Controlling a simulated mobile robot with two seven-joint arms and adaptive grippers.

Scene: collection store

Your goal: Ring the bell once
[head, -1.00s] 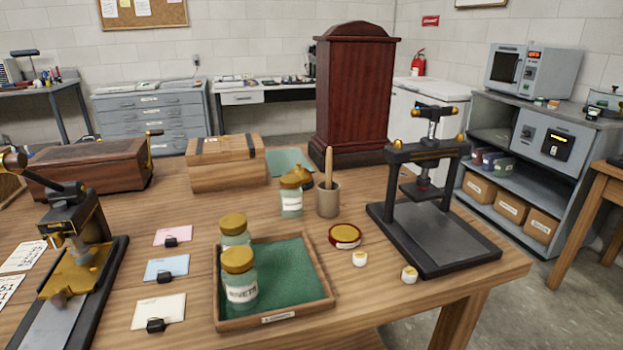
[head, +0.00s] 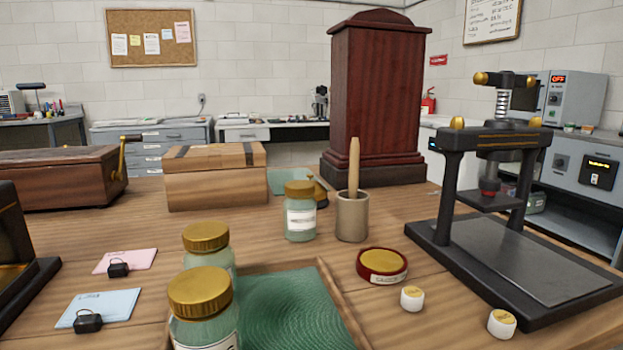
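No bell shows clearly. A small brass and dark object (head: 318,190) is partly hidden behind a green jar with a brass lid (head: 300,222); it may be the bell, but I cannot tell. It stands on the wooden table, left of a grey mortar with a wooden pestle (head: 352,218) and in front of a green mat (head: 290,179). Neither of my grippers is in the head view.
A black press (head: 520,240) stands at the right, a tall red-brown cabinet (head: 376,100) at the back. A cardboard box (head: 215,190) and a crank-handled wooden box (head: 62,180) are at left.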

